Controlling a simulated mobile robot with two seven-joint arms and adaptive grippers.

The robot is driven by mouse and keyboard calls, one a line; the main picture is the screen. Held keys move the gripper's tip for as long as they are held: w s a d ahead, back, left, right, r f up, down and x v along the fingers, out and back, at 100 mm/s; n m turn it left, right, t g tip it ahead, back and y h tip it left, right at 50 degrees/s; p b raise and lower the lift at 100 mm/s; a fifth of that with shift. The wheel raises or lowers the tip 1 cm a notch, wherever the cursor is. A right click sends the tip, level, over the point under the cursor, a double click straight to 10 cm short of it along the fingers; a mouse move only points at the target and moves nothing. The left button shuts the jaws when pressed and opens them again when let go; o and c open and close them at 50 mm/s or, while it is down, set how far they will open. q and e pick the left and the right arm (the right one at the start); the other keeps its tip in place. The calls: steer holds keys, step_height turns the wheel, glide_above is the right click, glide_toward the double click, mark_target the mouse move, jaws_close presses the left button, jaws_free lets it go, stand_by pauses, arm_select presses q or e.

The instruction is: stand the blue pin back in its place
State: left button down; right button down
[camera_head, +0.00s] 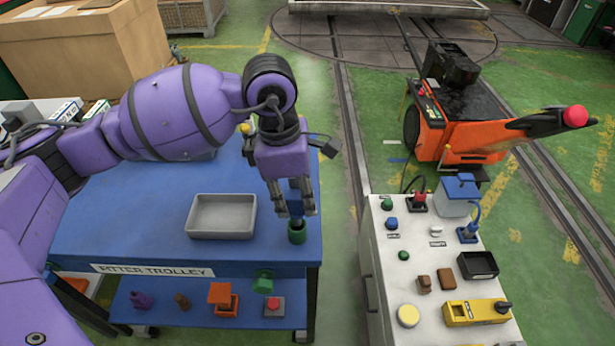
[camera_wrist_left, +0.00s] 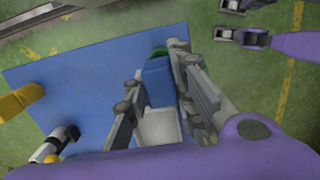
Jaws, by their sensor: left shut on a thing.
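My left gripper (camera_head: 295,212) points down over the front right of the blue trolley top. It is shut on the blue pin (camera_head: 294,194), mostly hidden between its fingers. In the left wrist view the blue pin (camera_wrist_left: 157,82) shows between the fingers with a pale grey part (camera_wrist_left: 160,126) nearer the camera. A green cup-like holder (camera_head: 297,232) stands at the fingertips; a bit of green (camera_wrist_left: 159,51) shows past the pin. Whether the pin touches or enters the holder is hidden. A gripper on a purple arm, seemingly my right one (camera_wrist_left: 241,38), shows small in the left wrist view.
A grey tray (camera_head: 222,216) sits left of the holder on the trolley top (camera_head: 120,232). The lower shelf (camera_head: 180,313) carries several small parts. A white control cabinet (camera_head: 385,255) with buttons stands to the right, across a floor gap. An orange cart (camera_head: 450,150) stands behind it.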

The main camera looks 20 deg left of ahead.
mark_target(297, 212)
arm_select(q)
steer(key=shift+f, duration=0.4)
arm_select(e)
steer(key=shift+s+f, duration=0.15)
steer(key=shift+f, duration=0.15)
arm_select(q)
steer(key=shift+f+b, duration=0.45)
steer(key=shift+f, duration=0.15)
arm_select(e)
steer(key=shift+w+a+f, duration=0.1)
steer(key=shift+w+f, duration=0.15)
arm_select(q)
steer(key=shift+f, duration=0.2)
arm_select(e)
steer(key=shift+s+f, duration=0.1)
steer(key=shift+f, duration=0.05)
arm_select(q)
steer(key=shift+f, duration=0.1)
steer(key=shift+f+b, duration=0.45)
steer(key=shift+f, duration=0.3)
arm_select(e)
steer(key=shift+s+f, duration=0.75)
steer(key=shift+s, duration=0.2)
arm_select(q)
steer(key=shift+f, duration=0.2)
arm_select(e)
steer(key=shift+f, duration=0.15)
